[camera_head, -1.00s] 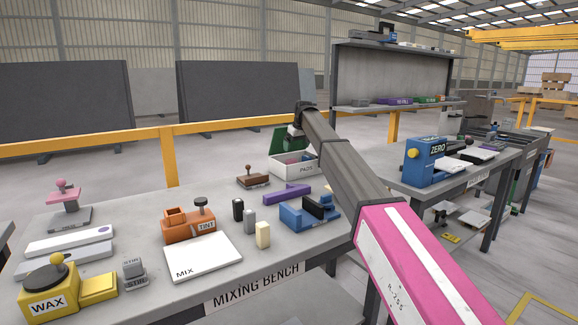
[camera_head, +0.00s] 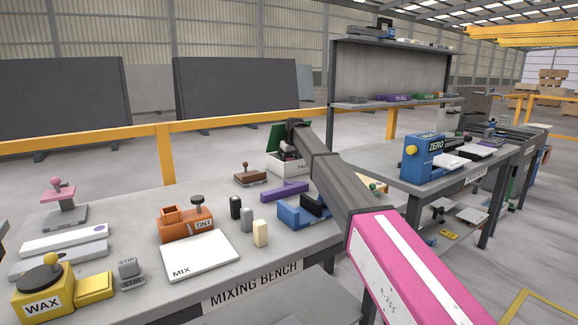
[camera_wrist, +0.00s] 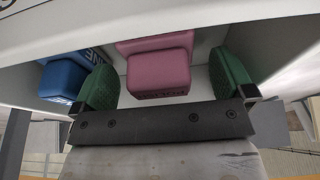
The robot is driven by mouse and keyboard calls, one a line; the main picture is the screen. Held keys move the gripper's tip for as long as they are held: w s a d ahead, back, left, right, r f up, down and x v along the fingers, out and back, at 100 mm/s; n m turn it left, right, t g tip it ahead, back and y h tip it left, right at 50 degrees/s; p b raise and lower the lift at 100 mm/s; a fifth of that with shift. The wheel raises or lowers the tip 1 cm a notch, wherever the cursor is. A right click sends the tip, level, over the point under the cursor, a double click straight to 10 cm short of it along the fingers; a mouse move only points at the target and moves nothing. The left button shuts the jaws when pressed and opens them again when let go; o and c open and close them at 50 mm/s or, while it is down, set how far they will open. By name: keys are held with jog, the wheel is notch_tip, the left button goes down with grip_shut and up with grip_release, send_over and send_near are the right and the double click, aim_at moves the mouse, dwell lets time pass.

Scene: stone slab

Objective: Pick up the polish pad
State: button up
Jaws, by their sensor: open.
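In the wrist view a pink pad (camera_wrist: 158,74) with partly hidden dark lettering on its near edge lies in a white box (camera_wrist: 215,30); another pink piece shows behind it. My gripper (camera_wrist: 165,82) is open, with one green fingertip on each side of the pad. Gaps show between both fingertips and the pad, and nothing is held. My arm hides part of the box and the pads inside.
A blue pad (camera_wrist: 62,80) lies left of the pink pad, close to the left fingertip. A brown-based stamp-like tool (camera_head: 250,177), a purple block (camera_head: 284,191) and a blue holder (camera_head: 300,213) stand near the box on the bench.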

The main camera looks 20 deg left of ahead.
jog(key=shift+w+a+f, duration=0.15)
jog(key=shift+f, duration=0.5)
jog(key=shift+c, duration=0.3)
jog(key=c, duration=1)
jog(key=shift+r, duration=0.1)
jog(key=shift+r, duration=0.45)
jog(key=v, duration=0.3)
jog(key=shift+a+r, duration=0.25)
jog(key=shift+a, duration=0.05)
jog(key=s+d+r, duration=0.2)
jog(key=s+r, duration=0.4)
jog(key=s, duration=0.5)
jog(key=shift+r, duration=0.3)
